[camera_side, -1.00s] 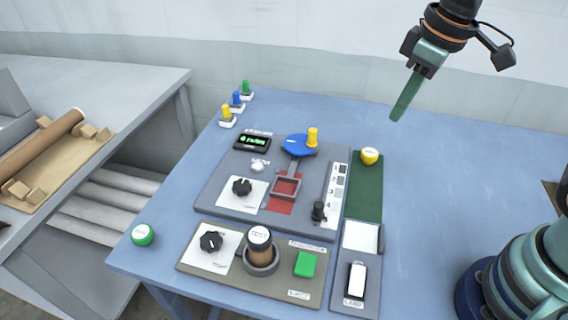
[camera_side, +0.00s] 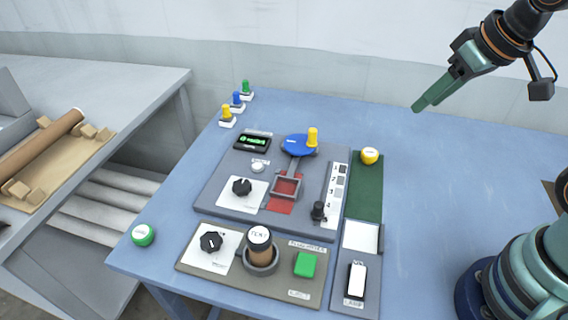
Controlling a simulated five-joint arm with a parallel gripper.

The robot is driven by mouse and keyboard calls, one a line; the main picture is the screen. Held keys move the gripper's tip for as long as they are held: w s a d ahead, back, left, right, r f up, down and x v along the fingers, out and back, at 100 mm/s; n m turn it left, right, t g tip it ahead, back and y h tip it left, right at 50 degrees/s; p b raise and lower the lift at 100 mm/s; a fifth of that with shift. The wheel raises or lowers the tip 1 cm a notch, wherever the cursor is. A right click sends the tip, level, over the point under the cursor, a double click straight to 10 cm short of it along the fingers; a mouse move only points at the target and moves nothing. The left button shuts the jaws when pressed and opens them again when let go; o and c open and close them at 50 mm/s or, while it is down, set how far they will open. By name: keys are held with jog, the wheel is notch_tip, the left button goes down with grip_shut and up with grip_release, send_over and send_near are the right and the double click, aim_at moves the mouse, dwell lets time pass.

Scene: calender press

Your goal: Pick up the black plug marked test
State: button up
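The plug marked test (camera_side: 260,245) stands upright in a round grey cup (camera_side: 262,263) on the front panel. Its top has a black rim around a white label, and its body below is brown. My gripper (camera_side: 420,106) is in the air at the upper right, far from the plug, pointing down and to the left. Its fingers look close together, but from this side I cannot tell whether they are open or shut. Nothing shows between them.
Around the plug are a black knob (camera_side: 210,241) and a green square button (camera_side: 305,264). Behind it are a blue disc (camera_side: 299,145) with a yellow peg and a black slider knob (camera_side: 318,210).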

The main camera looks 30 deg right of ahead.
jog(key=o, duration=0.5)
jog(key=m+g, duration=0.6)
jog(key=m, duration=1.1)
send_over(258, 235)
notch_tip(258, 235, down, 6)
jog(key=f, duration=0.6)
jog(key=shift+d, duration=0.35)
jog(key=shift+a+f, duration=0.2)
jog(key=shift+f, duration=1.15)
jog(key=shift+a+f, duration=0.15)
jog(key=shift+f, duration=1.15)
